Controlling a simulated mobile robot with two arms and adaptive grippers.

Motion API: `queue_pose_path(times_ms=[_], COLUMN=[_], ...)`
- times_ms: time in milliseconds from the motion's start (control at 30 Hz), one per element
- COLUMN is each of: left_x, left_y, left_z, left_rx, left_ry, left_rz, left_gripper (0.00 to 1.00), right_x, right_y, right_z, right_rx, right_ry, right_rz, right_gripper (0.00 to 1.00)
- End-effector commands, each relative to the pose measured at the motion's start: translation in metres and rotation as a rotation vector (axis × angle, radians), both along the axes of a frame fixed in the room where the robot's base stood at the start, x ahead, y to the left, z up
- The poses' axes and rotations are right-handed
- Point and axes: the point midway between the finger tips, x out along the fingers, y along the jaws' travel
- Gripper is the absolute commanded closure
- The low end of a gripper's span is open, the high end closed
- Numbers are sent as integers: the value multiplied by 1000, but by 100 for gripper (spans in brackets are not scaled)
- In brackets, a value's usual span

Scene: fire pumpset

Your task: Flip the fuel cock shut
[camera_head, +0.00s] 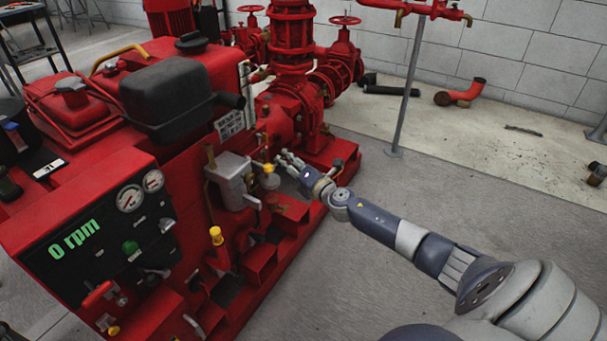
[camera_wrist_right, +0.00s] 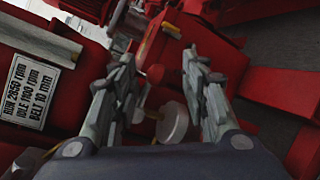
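The fuel cock appears to be the small yellow-topped fitting (camera_head: 268,168) on the engine's side, above a pale round bowl (camera_head: 271,181). My right gripper (camera_head: 284,162) is just right of it in the head view, with its fingers towards it. In the right wrist view my right gripper (camera_wrist_right: 158,60) is open, its two fingers apart. A grey round knob-like part (camera_wrist_right: 172,122) shows between the fingers, lower in the picture. I cannot tell whether a finger touches the fitting, nor the exact lever position. My left gripper is not in view.
The red pumpset has a control panel (camera_head: 110,235) reading 0 rpm. A grey box-shaped part (camera_head: 232,178) sits left of the fitting, and the red pump body (camera_head: 290,105) stands behind. A label plate (camera_wrist_right: 35,92) shows in the wrist view.

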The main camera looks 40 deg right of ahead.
Motion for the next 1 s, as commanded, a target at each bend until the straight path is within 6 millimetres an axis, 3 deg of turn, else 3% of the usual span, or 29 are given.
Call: queue_pose_path(times_ms=[300, 600, 1000], left_x=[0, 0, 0], left_y=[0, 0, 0], left_z=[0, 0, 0], left_rx=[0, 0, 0], left_ry=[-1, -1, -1], left_rz=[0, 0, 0], left_gripper=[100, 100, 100], right_x=[-51, -90, -107], right_y=[2, 4, 4], right_z=[3, 8, 12], right_rx=[-1, 0, -2], right_ry=[6, 5, 3], right_rz=[2, 3, 3], right_gripper=[59, 59, 59])
